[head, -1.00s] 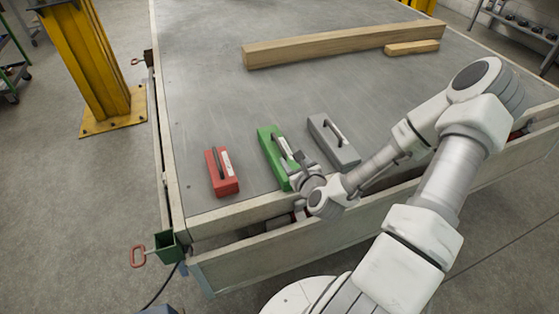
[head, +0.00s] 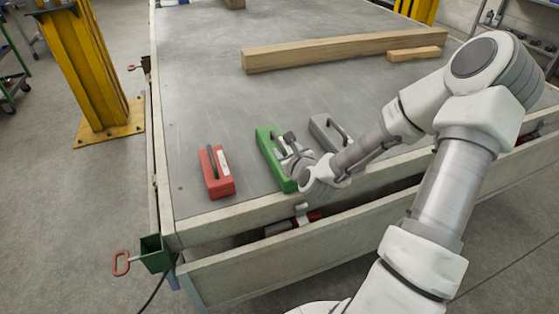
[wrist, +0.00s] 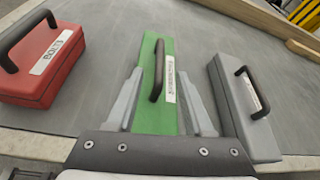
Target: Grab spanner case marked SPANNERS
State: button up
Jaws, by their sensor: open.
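A green case (head: 267,146) with a dark handle stands on the trailer bed, between a red case and a grey case. It also shows in the wrist view (wrist: 155,118), with a white label beside the handle whose small print I cannot read for sure. My gripper (head: 283,143) is over the green case. In the wrist view my gripper (wrist: 160,78) is open, one finger on each side of the green case, with nothing held. I cannot tell whether the fingers touch it.
The red case (head: 216,184) is left of the green one; its label reads BOLTS in the wrist view (wrist: 48,70). The grey case (head: 328,128) is close on the right, its label unreadable. Wooden beams (head: 330,52) lie farther back. The bed between is clear.

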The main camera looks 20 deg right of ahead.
aim_at(279, 143)
jog(key=b+x, duration=0.2)
jog(key=x, duration=0.5)
jog(key=shift+w+a, duration=0.1)
jog(key=shift+w, duration=0.2)
grip_shut()
jog(key=shift+r, duration=0.1)
dwell(1.1)
